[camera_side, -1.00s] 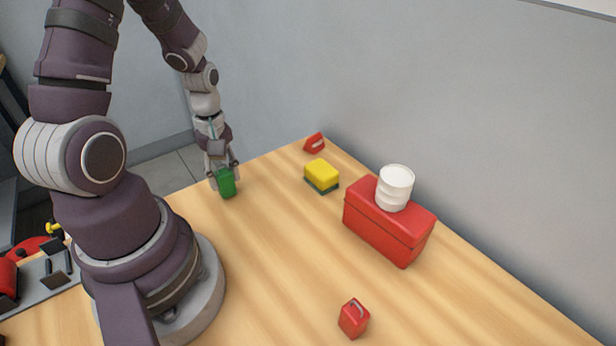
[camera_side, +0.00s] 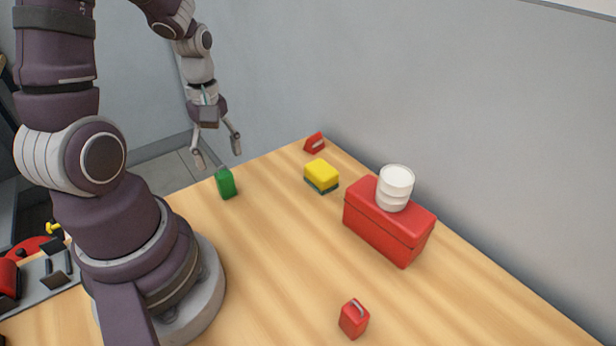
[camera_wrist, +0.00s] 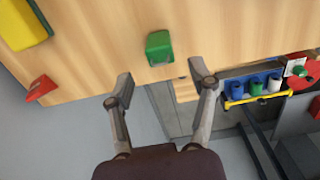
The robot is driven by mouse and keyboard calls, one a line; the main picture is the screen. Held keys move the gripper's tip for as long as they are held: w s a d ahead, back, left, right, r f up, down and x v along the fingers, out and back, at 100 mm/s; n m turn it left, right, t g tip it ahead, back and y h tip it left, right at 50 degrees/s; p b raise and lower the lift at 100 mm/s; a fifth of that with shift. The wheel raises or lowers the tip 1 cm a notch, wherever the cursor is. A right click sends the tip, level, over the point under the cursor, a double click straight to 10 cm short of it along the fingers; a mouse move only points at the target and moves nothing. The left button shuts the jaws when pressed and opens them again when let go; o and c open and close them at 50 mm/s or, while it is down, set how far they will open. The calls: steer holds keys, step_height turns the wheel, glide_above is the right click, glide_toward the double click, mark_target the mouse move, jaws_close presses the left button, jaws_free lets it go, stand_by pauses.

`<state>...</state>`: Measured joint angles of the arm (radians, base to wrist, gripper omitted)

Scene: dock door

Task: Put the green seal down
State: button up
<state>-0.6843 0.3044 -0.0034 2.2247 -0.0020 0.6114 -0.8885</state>
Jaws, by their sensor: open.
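The green seal (camera_side: 226,183) stands on the wooden table near its far left edge. It also shows in the wrist view (camera_wrist: 159,48), just beyond the fingertips. My gripper (camera_side: 217,158) is open and empty, above and behind the seal, apart from it. In the wrist view my gripper's two fingers (camera_wrist: 160,80) are spread wide with nothing between them.
A yellow sponge (camera_side: 321,175) and a red seal (camera_side: 314,143) lie right of the green seal. A red box (camera_side: 387,226) carries white round pieces (camera_side: 395,187). Another red seal (camera_side: 353,318) lies in front. The table (camera_side: 265,240) between is clear.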

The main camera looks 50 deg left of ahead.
mark_target(223, 173)
step_height(223, 173, up, 7)
steer(key=d+r+m+t, duration=0.2)
steer(key=d+m, duration=0.4)
steer(key=m, duration=0.3)
steer(key=d+r+m+t, duration=0.3)
steer(key=d+r+m, duration=0.1)
steer(key=d+m, duration=0.3)
steer(key=shift+w+m+t, duration=0.25)
steer(key=shift+m+t, duration=0.05)
steer(key=shift+m, duration=0.7)
steer(key=shift+r, duration=0.1)
